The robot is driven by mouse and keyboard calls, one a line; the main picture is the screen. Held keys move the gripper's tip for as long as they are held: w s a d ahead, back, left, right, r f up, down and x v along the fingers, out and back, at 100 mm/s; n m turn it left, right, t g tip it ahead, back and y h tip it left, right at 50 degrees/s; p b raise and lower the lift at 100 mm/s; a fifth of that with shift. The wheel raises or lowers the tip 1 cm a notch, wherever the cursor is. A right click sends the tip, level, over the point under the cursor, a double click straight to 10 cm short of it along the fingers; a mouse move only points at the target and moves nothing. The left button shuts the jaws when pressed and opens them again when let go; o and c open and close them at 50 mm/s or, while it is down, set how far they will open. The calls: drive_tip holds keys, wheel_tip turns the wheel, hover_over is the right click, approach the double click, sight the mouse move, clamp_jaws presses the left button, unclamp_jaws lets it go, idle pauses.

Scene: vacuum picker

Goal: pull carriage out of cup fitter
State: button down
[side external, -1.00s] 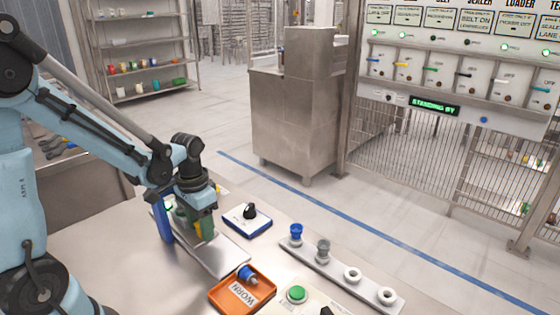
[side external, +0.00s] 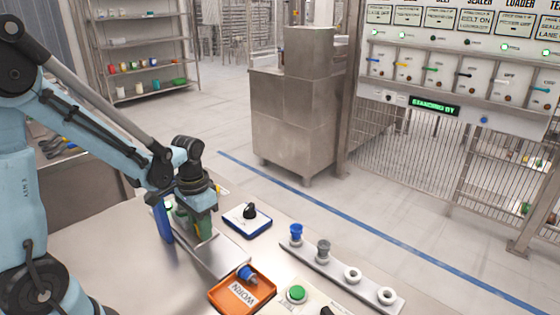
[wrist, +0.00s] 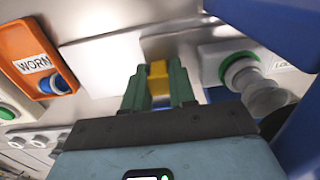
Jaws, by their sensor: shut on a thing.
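The cup fitter stands on the steel table, with a blue upright (side external: 163,221) and a flat metal base plate (side external: 228,257). My gripper (side external: 200,228) reaches down beside the upright and partly hides the fitter. In the wrist view its green fingers (wrist: 159,88) are shut on a yellow handle (wrist: 158,70). To the right of the handle, a pale block (wrist: 209,66) carries a green ring (wrist: 238,68) and a grey cup (wrist: 266,97); this looks like the carriage, but its join to the handle is hidden. The blue upright also shows at the right edge (wrist: 302,135).
An orange tray marked WORN (side external: 213,297) holds a blue cup. A blue-edged box with a black knob (side external: 247,222) lies behind. A rail (side external: 338,277) bears a blue cup (side external: 296,231) and a grey cup (side external: 323,246). A green button (side external: 296,293) is near the front.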

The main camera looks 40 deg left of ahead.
drive_tip(key=d, duration=1)
drive_tip(key=shift+d, duration=0.25)
drive_tip(key=c, duration=1)
unclamp_jaws()
drive_tip(key=shift+r, duration=0.15)
wheel_tip(320, 180, up, 12)
drive_tip(key=shift+s+a+f+t, duration=0.15)
drive_tip(key=shift+s+a+t, duration=0.1)
drive_tip(key=shift+t, duration=0.9)
drive_tip(key=shift+s+a+f+t, duration=0.2)
drive_tip(key=shift+s+t, duration=0.1)
drive_tip(key=shift+t, duration=0.9)
drive_tip(key=shift+s+a+f+t, duration=0.1)
drive_tip(key=shift+s+a+t, duration=0.15)
drive_tip(key=shift+t, duration=0.9)
